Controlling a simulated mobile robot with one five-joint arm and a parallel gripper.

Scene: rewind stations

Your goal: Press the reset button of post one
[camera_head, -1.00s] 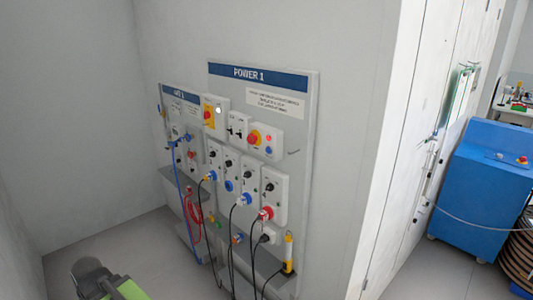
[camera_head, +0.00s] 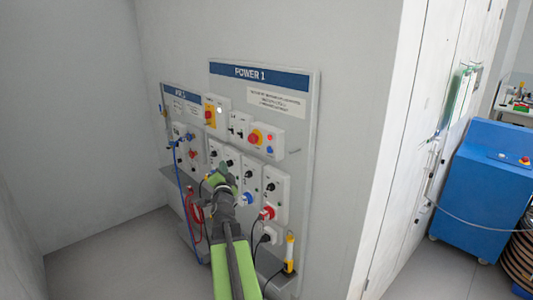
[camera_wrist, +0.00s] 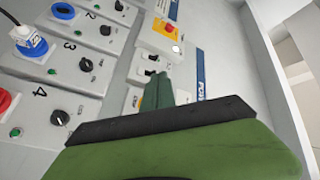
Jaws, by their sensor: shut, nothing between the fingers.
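The POWER 1 panel (camera_head: 305,110) stands against the wall. No reset wording is readable. My gripper (camera_head: 218,178) is in front of the panel, over the row of dark knobs, below and left of that box. In the wrist view my gripper's green fingers (camera_wrist: 160,88) are together and empty, pointing toward two small switches (camera_wrist: 150,65). The blue button does not show there.
A yellow box with a red switch and white lamp (camera_head: 217,110) sits at upper left; it also shows in the wrist view (camera_wrist: 158,42). Blue and red plugs (camera_head: 266,213) and cables hang below. A blue cabinet (camera_head: 487,180) stands right. Floor at left is clear.

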